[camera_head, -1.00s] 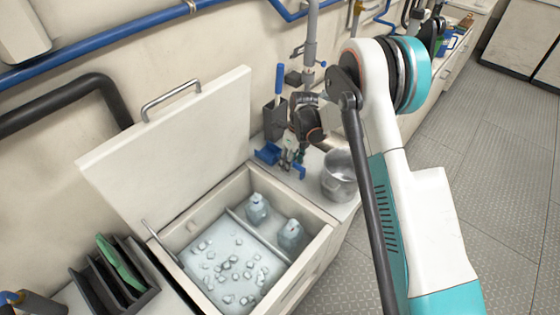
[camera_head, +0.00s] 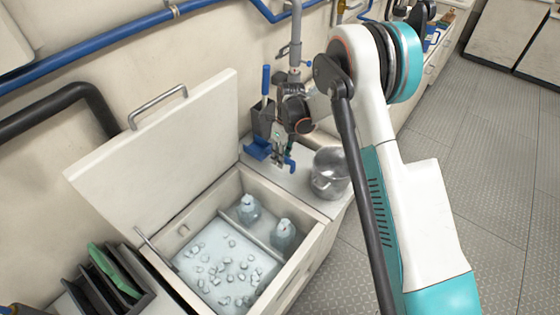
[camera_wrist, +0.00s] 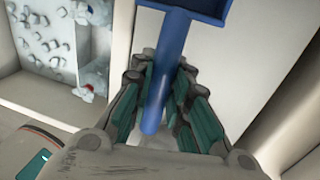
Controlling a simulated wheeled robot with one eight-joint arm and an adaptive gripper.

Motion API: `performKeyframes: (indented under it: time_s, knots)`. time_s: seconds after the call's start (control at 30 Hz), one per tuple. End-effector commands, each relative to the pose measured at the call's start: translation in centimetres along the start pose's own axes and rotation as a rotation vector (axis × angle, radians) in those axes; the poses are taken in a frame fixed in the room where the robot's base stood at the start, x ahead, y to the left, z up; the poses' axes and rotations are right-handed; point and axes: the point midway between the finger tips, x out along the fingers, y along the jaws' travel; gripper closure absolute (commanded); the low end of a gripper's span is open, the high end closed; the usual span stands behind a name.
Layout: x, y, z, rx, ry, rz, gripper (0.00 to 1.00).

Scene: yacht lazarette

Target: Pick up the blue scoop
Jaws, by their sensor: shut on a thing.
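The blue scoop (camera_head: 258,150) shows in the head view above the pale counter behind the ice bin. My gripper (camera_head: 278,152) is shut on its handle, and the handle's end pokes out to the right of the fingers. In the wrist view the blue scoop (camera_wrist: 166,70) has its handle between the two dark-green-padded fingers of my gripper (camera_wrist: 160,88). Its wider head reaches the top edge, where it is cut off. I cannot tell for sure whether the scoop is clear of the counter.
An open bin (camera_head: 316,240) holds ice pieces and two pale bottles; its raised lid (camera_head: 160,150) stands left. A metal pot (camera_head: 329,174) stands right of my gripper. A dark holder (camera_head: 263,118) with a blue-handled tool stands behind. A dark rack (camera_head: 125,295) is at front left.

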Motion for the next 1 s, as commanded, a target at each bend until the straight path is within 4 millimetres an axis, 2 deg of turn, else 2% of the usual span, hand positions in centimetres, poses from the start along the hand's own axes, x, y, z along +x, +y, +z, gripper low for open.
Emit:
performKeyframes:
  time_s: [0.03,0.3,0.5,0.7,1.0]
  knots:
    - [-1.4,0.3,0.0,0.000,0.000,0.000,1.00]
    - [-8.9,1.8,0.0,0.000,0.000,0.000,1.00]
    - [-13.2,2.6,0.0,0.000,0.000,0.000,1.00]
    - [-15.7,3.1,0.0,0.000,0.000,0.000,1.00]
    - [-16.4,3.3,0.0,0.000,0.000,0.000,1.00]
